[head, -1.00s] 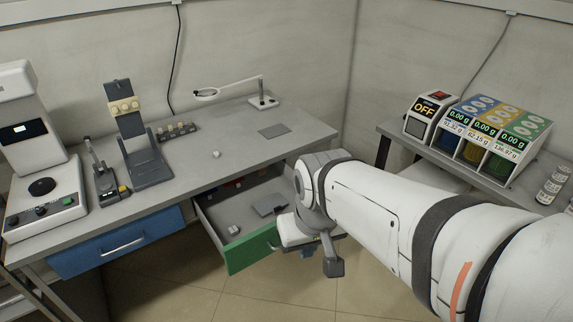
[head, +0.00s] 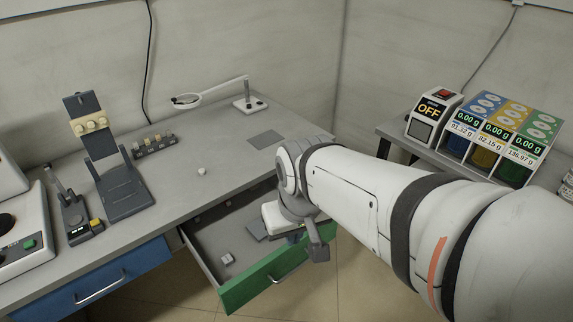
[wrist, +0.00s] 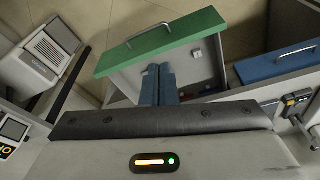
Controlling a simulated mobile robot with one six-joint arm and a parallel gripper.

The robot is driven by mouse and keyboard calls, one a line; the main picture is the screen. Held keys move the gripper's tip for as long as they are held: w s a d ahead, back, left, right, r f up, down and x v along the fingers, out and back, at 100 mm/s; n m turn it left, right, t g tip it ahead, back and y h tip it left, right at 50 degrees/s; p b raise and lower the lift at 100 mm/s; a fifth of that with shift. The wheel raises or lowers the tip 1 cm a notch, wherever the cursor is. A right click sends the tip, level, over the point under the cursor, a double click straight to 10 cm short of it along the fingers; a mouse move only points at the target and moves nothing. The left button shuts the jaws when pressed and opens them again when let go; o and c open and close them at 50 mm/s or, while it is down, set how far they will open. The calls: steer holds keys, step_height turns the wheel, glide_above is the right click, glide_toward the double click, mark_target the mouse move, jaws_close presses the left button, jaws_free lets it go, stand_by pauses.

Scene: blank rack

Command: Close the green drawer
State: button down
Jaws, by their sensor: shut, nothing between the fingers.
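The green drawer (head: 272,278) is pulled out from under the grey workbench, with its silver handle on the outer face. It also shows in the wrist view (wrist: 165,42), where the handle is on the far side. My gripper (wrist: 158,84) is shut and empty. In the wrist view its blue-grey fingers appear over the drawer's interior, behind the green front. Whether they touch the drawer I cannot tell. In the head view my arm and wrist hide part of the drawer's right side and most of the gripper. A small white block (head: 227,259) lies inside the drawer.
A closed blue drawer (head: 95,287) is left of the green one. The bench top (head: 215,180) carries a dark stand (head: 115,180) and a magnifier lamp (head: 188,101). A second table (head: 395,150) with dispensers (head: 500,135) stands right. Open floor lies in front of the drawer.

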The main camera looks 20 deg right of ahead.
steer(key=shift+r, duration=0.1)
steer(key=w+d+f+m+y+b, duration=0.25)
steer(key=d+f+b, duration=0.2)
steer(key=f, duration=0.25)
steer(key=w+d+f+m+y+b, duration=0.2)
steer(key=d+f+m+b, duration=0.15)
steer(key=f+b, duration=0.3)
steer(key=w+d+f+m+t+h+b, duration=0.1)
steer(key=d+f+m+t+b, duration=0.3)
steer(key=d, duration=0.4)
steer(key=d+f+m+t+b, duration=0.2)
steer(key=d+f+m+b, duration=0.15)
steer(key=d+f, duration=0.4)
steer(key=b, duration=0.1)
glide_toward(327, 235)
steer(key=shift+m, duration=0.25)
steer(key=x, duration=0.6)
steer(key=shift+s, duration=0.15)
